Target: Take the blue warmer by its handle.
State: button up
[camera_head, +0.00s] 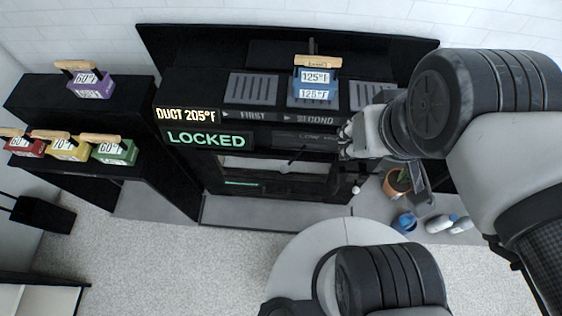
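The blue warmer (315,92) stands on the middle slatted plate of the black unit, behind the SECOND label. Its labels read 125°F. Its light wooden handle (318,62) is on top, and nothing is touching it. My gripper (346,139) is in front of the unit, below and to the right of the blue warmer and apart from it. The gripper is small and partly merged with the wrist in this view, so I cannot see whether its fingers are open or shut.
Slatted plates flank the warmer; the left one (252,88) is bare. Signs read DUCT 205°F (186,115) and LOCKED (206,139). A purple warmer (93,87) and red, yellow and green ones stand on black shelves at left. A potted plant (397,182) and bottles are at right.

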aim_at(313, 83)
jog(key=i+j+z, duration=0.25)
jog(key=z, duration=0.2)
jog(key=i+j+z, duration=0.15)
jog(key=j+z, duration=0.35)
jog(key=i+j+z, duration=0.1)
jog(key=j+z, duration=0.35)
